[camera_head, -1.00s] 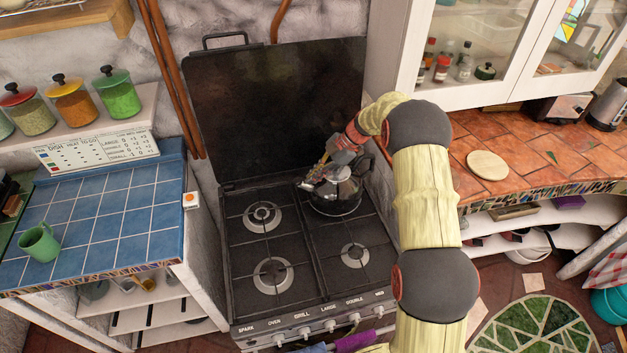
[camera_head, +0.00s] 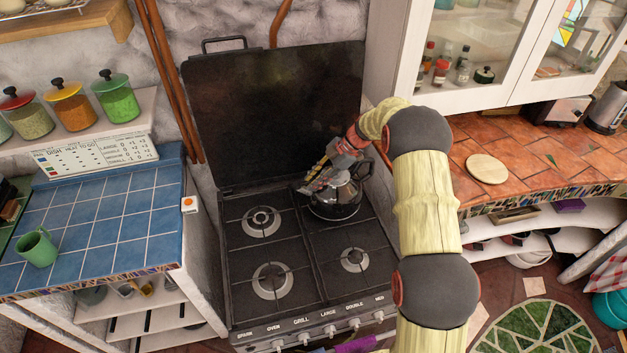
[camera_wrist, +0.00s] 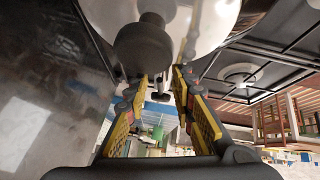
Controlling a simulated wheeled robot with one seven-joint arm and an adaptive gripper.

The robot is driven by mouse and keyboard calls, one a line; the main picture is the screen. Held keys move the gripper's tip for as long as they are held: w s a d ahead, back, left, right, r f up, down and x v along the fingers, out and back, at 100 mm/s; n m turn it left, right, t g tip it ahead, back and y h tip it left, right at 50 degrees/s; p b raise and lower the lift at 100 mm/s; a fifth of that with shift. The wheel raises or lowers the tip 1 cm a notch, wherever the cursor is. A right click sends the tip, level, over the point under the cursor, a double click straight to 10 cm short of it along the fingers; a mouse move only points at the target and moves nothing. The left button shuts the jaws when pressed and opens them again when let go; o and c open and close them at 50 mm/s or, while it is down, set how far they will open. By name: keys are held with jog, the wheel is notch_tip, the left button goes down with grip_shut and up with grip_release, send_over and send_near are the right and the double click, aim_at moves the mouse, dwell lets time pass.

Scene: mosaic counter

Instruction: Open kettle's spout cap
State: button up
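The shiny dark kettle (camera_head: 345,198) stands on the back right burner of the stove. My gripper (camera_head: 306,188) is at its left, spout side, and covers part of it in the head view. In the wrist view the kettle's pale reflective body (camera_wrist: 205,22) and a dark rounded knob (camera_wrist: 143,45) fill the top. My gripper's yellow-padded fingers (camera_wrist: 163,108) are apart, with a gap between them. A small dark part (camera_wrist: 160,96), possibly the spout cap, shows in that gap. I cannot tell whether a finger touches it.
The black stove top (camera_head: 300,225) has several burners, with its raised lid (camera_head: 280,110) close behind. A blue tiled counter (camera_head: 100,225) with a green mug (camera_head: 38,248) is at left. A white cabinet (camera_head: 470,85) and terracotta counter (camera_head: 535,155) are at right.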

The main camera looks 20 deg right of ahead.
jog(key=v, duration=1.2)
jog(key=shift+a, duration=0.1)
